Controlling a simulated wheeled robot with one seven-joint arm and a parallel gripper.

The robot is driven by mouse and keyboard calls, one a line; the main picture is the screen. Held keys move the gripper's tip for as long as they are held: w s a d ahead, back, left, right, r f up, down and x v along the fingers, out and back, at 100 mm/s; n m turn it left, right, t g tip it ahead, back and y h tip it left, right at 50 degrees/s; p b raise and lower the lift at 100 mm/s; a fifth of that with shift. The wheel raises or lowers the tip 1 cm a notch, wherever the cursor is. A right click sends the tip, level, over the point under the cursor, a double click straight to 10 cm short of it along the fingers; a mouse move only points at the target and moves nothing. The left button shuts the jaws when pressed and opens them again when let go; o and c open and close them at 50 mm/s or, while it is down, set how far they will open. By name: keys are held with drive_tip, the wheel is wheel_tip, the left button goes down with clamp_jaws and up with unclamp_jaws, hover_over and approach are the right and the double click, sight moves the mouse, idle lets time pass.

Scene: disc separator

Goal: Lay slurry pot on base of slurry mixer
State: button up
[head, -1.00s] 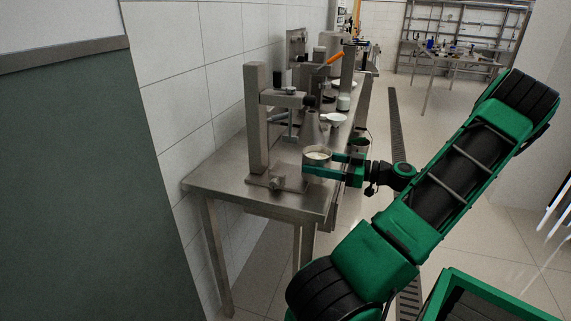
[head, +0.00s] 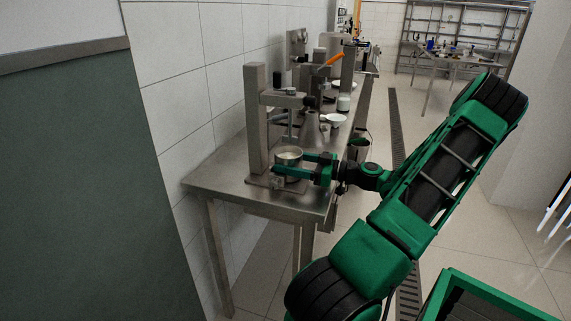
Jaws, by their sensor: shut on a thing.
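The slurry pot (head: 288,154) is a small round metal pot with pale slurry inside. My gripper (head: 292,164) is shut on it from the right and holds it upright. The slurry mixer (head: 256,120) is a grey metal stand with a tall column and a stirring head above the pot. Its flat base (head: 259,181) lies on the steel table at the foot of the column. The pot is over the base, below the stirrer. The gripper fingers hide the pot's underside, so I cannot tell whether it touches the base.
A tiled wall is close on the left. The table's front left corner is bare, and the floor to the right is open.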

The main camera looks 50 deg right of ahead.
drive_tip(key=o, duration=1.7)
drive_tip(key=shift+f, duration=0.1)
drive_tip(key=v, duration=1.2)
drive_tip(key=shift+d, duration=0.1)
drive_tip(key=shift+s, duration=0.1)
